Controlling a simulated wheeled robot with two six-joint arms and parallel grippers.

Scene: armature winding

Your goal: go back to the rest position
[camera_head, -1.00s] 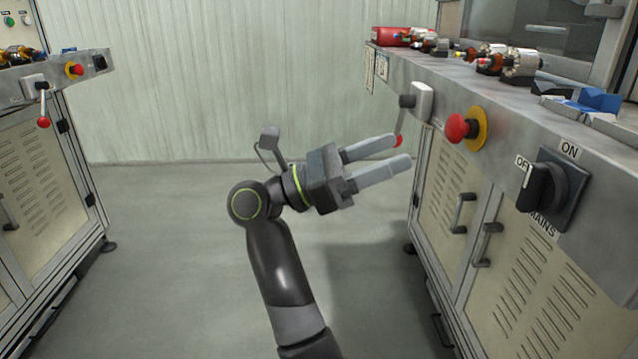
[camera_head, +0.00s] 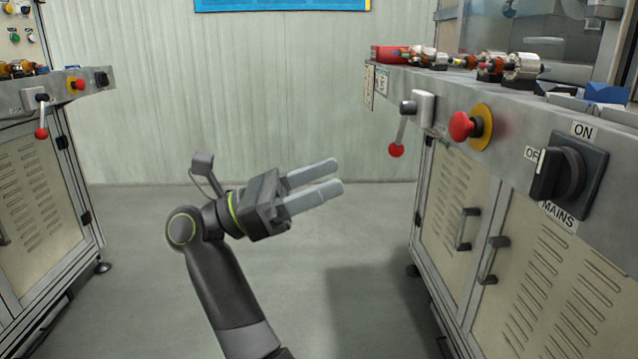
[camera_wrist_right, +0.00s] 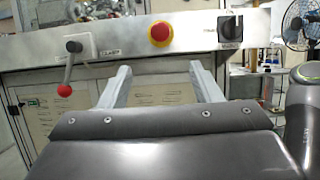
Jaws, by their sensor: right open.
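My right gripper (camera_head: 338,176) is in the middle of the head view, in the air between two machine benches. Its two grey fingers are apart with nothing between them, and they point right toward the right bench (camera_head: 400,82). A clear gap lies between the fingertips and the bench. In the right wrist view the two fingers (camera_wrist_right: 160,78) also stand apart and empty, facing the bench front. My left gripper is in neither view.
The right bench carries a red-knobbed lever (camera_head: 397,150), a red emergency button (camera_head: 462,127) and a black mains switch (camera_head: 568,176). Several motor armatures (camera_head: 521,66) lie on top. The left bench (camera_head: 60,97) has a similar lever (camera_head: 41,133). The floor between is clear.

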